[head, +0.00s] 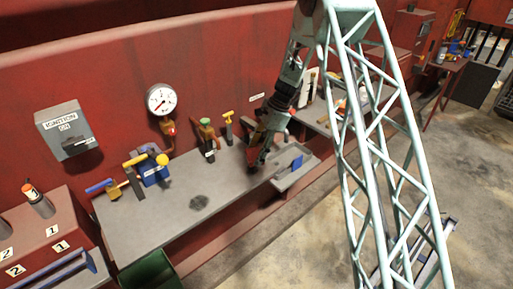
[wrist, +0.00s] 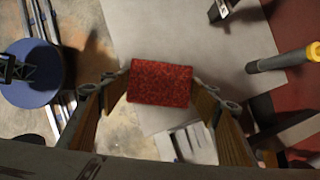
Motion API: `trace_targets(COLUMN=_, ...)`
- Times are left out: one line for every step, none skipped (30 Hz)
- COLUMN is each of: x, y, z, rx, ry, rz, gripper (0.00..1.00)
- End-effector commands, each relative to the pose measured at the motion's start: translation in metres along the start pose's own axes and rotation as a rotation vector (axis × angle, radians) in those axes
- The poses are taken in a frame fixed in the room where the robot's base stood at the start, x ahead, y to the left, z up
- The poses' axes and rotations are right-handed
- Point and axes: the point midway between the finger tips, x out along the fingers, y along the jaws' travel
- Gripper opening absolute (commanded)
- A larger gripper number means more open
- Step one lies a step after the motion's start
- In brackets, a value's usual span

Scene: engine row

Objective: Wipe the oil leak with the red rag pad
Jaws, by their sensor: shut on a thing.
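The oil leak (head: 199,202) is a dark, roughly round patch on the grey bench top in the head view, left of my gripper. It does not show in the wrist view. My gripper (head: 258,160) is over the right part of the bench, near a small side tray, and looks dark there. In the wrist view my gripper (wrist: 161,84) is shut on the red rag pad (wrist: 160,83), a flat red block between the two fingertips. The pad cannot be made out clearly in the head view.
The grey bench (head: 150,228) is clear around the patch. Behind it stand a blue box (head: 153,174), yellow-handled valves (head: 228,125) and a gauge (head: 162,99). A side tray (head: 296,172) with a blue item is at the right. A green bin (head: 150,272) stands in front.

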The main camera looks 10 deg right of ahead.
Motion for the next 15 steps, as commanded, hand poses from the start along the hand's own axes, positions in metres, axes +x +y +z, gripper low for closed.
trace_targets(x=-0.003, y=-0.006, z=-0.001, rx=0.046, ry=0.0, rz=-0.021, gripper=0.48)
trace_targets(x=-0.004, y=-0.01, z=-0.002, rx=0.074, ry=-0.001, rz=-0.032, gripper=0.48)
trace_targets(x=-0.006, y=-0.014, z=-0.003, rx=0.105, ry=0.0, rz=-0.045, gripper=0.48)
trace_targets(x=-0.007, y=-0.017, z=-0.004, rx=0.126, ry=0.001, rz=-0.054, gripper=0.48)
trace_targets(x=-0.008, y=-0.019, z=-0.004, rx=0.146, ry=0.0, rz=-0.062, gripper=0.48)
trace_targets(x=-0.009, y=-0.022, z=-0.005, rx=0.166, ry=0.0, rz=-0.07, gripper=0.48)
trace_targets(x=-0.01, y=-0.024, z=-0.005, rx=0.181, ry=0.0, rz=-0.076, gripper=0.48)
trace_targets(x=-0.011, y=-0.025, z=-0.006, rx=0.191, ry=0.0, rz=-0.08, gripper=0.48)
trace_targets(x=-0.011, y=-0.027, z=-0.006, rx=0.202, ry=0.0, rz=-0.085, gripper=0.48)
trace_targets(x=-0.012, y=-0.028, z=-0.006, rx=0.209, ry=0.001, rz=-0.088, gripper=0.48)
trace_targets(x=-0.012, y=-0.028, z=-0.007, rx=0.215, ry=0.001, rz=-0.09, gripper=0.48)
trace_targets(x=-0.012, y=-0.029, z=-0.007, rx=0.219, ry=0.001, rz=-0.092, gripper=0.48)
trace_targets(x=-0.012, y=-0.029, z=-0.007, rx=0.22, ry=0.001, rz=-0.092, gripper=0.48)
trace_targets(x=-0.012, y=-0.029, z=-0.007, rx=0.221, ry=0.001, rz=-0.093, gripper=0.48)
trace_targets(x=-0.012, y=-0.029, z=-0.007, rx=0.221, ry=0.001, rz=-0.093, gripper=0.48)
